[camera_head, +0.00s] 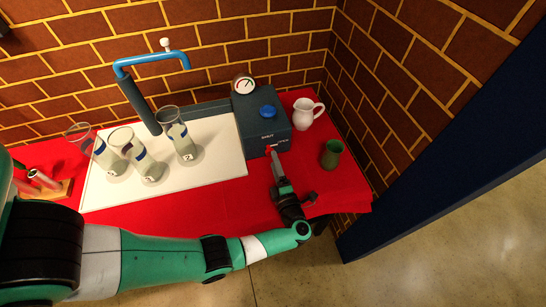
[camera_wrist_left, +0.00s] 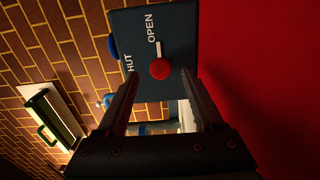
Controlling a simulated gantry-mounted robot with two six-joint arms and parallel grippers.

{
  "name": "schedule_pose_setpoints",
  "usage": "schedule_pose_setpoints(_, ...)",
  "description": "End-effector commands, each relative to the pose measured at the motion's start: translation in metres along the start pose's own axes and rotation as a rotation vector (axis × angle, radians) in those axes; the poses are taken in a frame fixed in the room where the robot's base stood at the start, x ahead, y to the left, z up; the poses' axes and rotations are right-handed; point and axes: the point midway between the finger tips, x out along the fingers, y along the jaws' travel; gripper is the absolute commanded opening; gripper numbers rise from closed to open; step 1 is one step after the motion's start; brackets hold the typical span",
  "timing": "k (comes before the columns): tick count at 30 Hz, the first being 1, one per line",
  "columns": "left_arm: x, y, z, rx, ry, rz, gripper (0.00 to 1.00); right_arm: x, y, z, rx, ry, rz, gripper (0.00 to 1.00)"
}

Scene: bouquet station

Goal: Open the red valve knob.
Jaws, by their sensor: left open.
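The red valve knob (camera_wrist_left: 159,69) is on the front face of a dark blue box (camera_wrist_left: 180,35), which also stands on the table in the head view (camera_head: 248,118). A short white strip runs from the knob towards the OPEN lettering; the SHUT lettering, partly hidden, is on the other side. My left gripper (camera_wrist_left: 160,88) is open, its fingers on either side of the knob in the wrist view. Whether they touch it cannot be told. In the head view the left gripper (camera_head: 274,164) is close in front of the box. My right gripper is not in view.
Several clear glasses (camera_head: 177,133) stand on a white board (camera_head: 220,160) at left. Red cloth (camera_head: 235,200) lies clear in front.

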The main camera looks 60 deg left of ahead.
Motion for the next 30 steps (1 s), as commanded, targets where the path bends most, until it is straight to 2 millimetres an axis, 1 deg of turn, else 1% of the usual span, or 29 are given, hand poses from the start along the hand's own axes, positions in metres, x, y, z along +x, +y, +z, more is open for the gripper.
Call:
schedule_pose_setpoints(1, -0.013, 0.001, 0.002, 0.001, -0.006, -0.001, 0.69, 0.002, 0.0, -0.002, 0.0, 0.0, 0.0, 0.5)
schedule_pose_setpoints(6, -0.054, 0.0, 0.002, 0.0, -0.007, -0.001, 0.69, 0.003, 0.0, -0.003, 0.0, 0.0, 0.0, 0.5)
schedule_pose_setpoints(9, -0.072, 0.0, 0.001, -0.001, -0.005, -0.001, 0.69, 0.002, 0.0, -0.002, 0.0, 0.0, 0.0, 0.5)
schedule_pose_setpoints(12, -0.083, 0.0, 0.001, 0.0, -0.003, 0.0, 0.69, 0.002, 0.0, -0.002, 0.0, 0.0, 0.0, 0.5)
schedule_pose_setpoints(15, -0.087, 0.0, 0.0, 0.0, 0.0, -0.001, 0.69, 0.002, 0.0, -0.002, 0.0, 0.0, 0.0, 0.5)
schedule_pose_setpoints(30, -0.087, 0.0, 0.0, 0.0, 0.0, -0.001, 0.69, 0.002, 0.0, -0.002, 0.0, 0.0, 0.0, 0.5)
